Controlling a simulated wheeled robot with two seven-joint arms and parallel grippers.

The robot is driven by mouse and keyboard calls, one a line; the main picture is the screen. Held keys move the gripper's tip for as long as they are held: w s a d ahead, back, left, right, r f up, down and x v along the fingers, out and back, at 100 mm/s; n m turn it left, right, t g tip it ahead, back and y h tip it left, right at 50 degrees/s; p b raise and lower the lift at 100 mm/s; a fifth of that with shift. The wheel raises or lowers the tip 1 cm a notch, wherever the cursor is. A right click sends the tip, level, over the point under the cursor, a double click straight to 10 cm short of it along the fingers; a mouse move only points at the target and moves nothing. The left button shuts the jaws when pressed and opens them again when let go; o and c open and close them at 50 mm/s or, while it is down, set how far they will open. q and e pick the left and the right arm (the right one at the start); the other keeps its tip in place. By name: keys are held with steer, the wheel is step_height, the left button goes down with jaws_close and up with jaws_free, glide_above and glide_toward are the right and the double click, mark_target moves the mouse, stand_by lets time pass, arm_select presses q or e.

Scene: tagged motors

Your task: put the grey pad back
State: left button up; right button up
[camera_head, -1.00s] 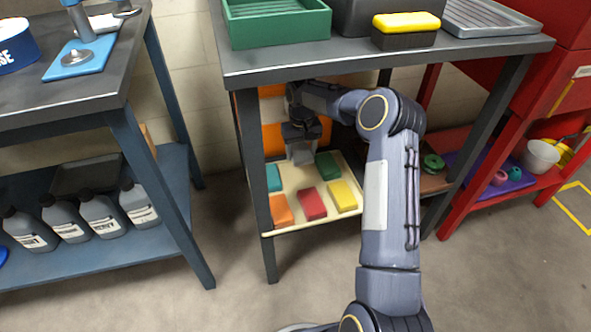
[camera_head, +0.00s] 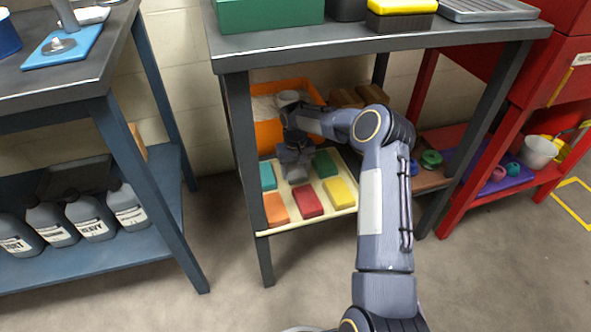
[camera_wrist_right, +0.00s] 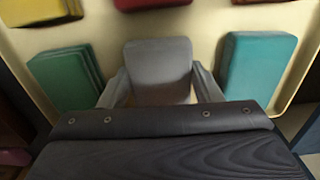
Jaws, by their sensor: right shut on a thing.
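The grey pad (camera_wrist_right: 158,66) is between the two fingers of my right gripper (camera_wrist_right: 161,88) in the right wrist view. In the head view, the right gripper (camera_head: 294,164) is over the back row of the cream tray (camera_head: 307,222), with the pad (camera_head: 297,175) below it. The pad lies between a teal pad (camera_head: 268,176) and a green pad (camera_head: 325,163). I cannot tell whether it touches the tray. An orange pad (camera_head: 276,209), a red pad (camera_head: 307,201) and a yellow pad (camera_head: 339,192) form the front row. My left gripper is out of view.
The tray is on the lower shelf under a dark tabletop (camera_head: 390,44), whose legs flank my arm. An orange bin (camera_head: 268,136) stands behind the tray. Brown blocks (camera_head: 346,97) are to its right. A blue bench (camera_head: 120,262) with bottles stands left, a red rack (camera_head: 500,150) right.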

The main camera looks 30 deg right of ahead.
mark_target(296, 171)
steer(key=o, duration=1)
steer(key=shift+f, duration=0.1)
steer(key=shift+o, duration=0.2)
step_height(296, 171, up, 12)
steer(key=p, duration=0.4)
steer(key=shift+r+p, duration=0.2)
steer(key=shift+p, duration=0.2)
